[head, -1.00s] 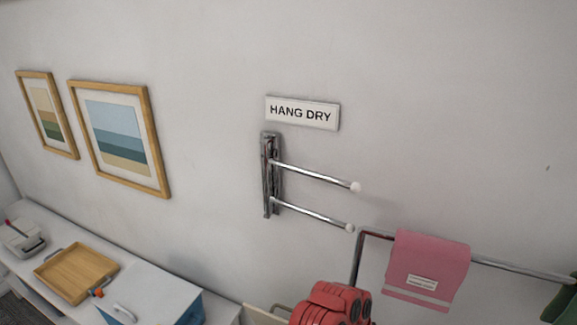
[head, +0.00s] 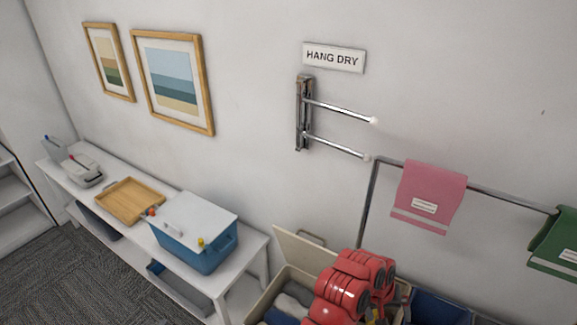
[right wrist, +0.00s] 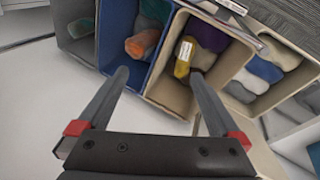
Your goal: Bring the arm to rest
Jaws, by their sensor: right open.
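My right arm (head: 345,287) shows red at the bottom centre of the head view, in front of the laundry bins; its fingertips are hidden there. In the right wrist view my right gripper (right wrist: 160,85) is open, its two dark fingers apart with nothing between them. The fingers point toward a beige bin (right wrist: 172,92) and a blue bin (right wrist: 118,52) holding rolled cloths. A yellow rolled item with a white label (right wrist: 184,57) lies in the beige bin, beyond the fingertips. My left gripper is in neither view.
A white bench (head: 258,243) along the wall carries a wooden tray (head: 107,205) and a blue box with white lid (head: 190,250). A rack rail (head: 510,200) holds a pink towel (head: 430,190) and a green towel (head: 560,240). Chrome wall arms (head: 335,108) are empty. Carpet at lower left is clear.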

